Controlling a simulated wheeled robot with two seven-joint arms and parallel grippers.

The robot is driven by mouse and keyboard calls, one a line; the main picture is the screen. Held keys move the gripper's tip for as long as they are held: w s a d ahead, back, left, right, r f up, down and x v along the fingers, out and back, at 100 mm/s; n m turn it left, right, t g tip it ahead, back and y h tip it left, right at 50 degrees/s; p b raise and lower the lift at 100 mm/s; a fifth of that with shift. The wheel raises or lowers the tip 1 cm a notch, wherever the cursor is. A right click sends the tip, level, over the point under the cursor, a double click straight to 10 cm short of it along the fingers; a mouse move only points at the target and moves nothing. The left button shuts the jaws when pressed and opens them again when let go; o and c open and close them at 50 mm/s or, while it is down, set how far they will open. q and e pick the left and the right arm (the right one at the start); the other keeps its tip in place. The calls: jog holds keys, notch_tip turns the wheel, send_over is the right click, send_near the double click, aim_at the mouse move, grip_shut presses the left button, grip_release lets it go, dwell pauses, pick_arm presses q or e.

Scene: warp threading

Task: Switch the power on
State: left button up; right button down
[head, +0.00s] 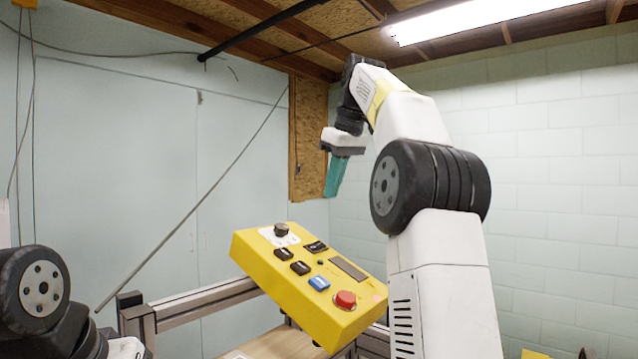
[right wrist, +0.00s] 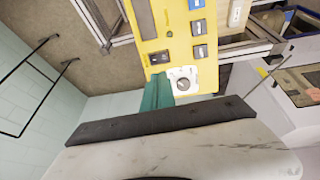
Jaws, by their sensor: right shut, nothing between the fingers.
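A tilted yellow control box (head: 262,270) stands in the middle of the head view. A round black knob (head: 281,230) on a white plate sits at its upper left. The box also bears black rocker switches (head: 300,268), a blue switch (head: 319,283) and a red button (head: 345,300). I cannot read which one is the power switch. My right gripper (head: 331,193), with teal fingers, is shut and empty above the box, clear of it. In the right wrist view, the fingers (right wrist: 157,92) appear beside the knob (right wrist: 183,84). My left gripper is out of view.
A grey metal frame (head: 195,303) runs behind and below the box. A wooden surface (head: 275,345) lies beneath it. A thin grey rod (head: 190,200) slants across the left. Pale walls close the back, and the air above the box is free around my right gripper.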

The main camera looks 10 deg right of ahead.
aim_at(321, 243)
jog(key=shift+s+r, duration=0.2)
jog(key=shift+r, duration=0.2)
jog(key=shift+d, duration=0.1)
jog(key=shift+w+d+r+h, duration=0.15)
jog(key=shift+w+d+h, duration=0.05)
jog(key=shift+d+h, duration=0.1)
jog(key=shift+a, duration=0.1)
jog(key=x, duration=1.4)
jog(key=shift+w+r, duration=0.1)
jog(key=shift+w, duration=0.15)
